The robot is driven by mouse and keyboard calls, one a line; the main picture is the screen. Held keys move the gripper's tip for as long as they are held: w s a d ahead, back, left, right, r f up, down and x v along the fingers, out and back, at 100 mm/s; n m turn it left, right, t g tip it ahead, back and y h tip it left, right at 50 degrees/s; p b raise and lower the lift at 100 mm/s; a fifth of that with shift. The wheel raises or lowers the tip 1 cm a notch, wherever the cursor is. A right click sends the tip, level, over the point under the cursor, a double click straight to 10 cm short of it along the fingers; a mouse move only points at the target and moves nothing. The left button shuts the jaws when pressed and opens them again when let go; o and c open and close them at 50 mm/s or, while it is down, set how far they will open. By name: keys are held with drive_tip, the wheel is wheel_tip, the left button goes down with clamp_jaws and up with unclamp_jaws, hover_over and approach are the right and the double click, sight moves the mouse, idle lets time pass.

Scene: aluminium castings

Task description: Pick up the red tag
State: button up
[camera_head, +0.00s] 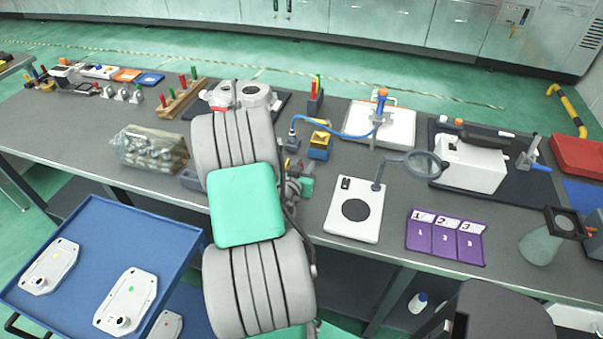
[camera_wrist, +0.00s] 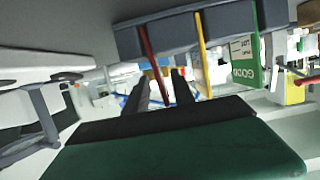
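The red tag (camera_wrist: 150,52) shows edge-on in the wrist view as a thin strip, set in a dark grey holder (camera_wrist: 180,35) alongside a yellow tag (camera_wrist: 201,55) and a green tag (camera_wrist: 245,62) with white lettering. My gripper (camera_wrist: 160,92) is open, its two dark fingers apart, and the end of the red tag appears between them in the picture. I cannot tell whether either finger touches it. My gripper is hidden behind my arm there.
A yellow-and-blue block (camera_head: 320,145) and a blue cable (camera_head: 335,127) are near the holder. A magnifier (camera_head: 424,164) and a purple numbered mat (camera_head: 445,238) lie farther right.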

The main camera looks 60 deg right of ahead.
drive_tip(key=shift+w+d+f, duration=0.1)
drive_tip(key=shift+d+f, duration=0.05)
drive_tip(key=shift+d, duration=0.3)
drive_tip(key=shift+c, duration=0.3)
clamp_jaws()
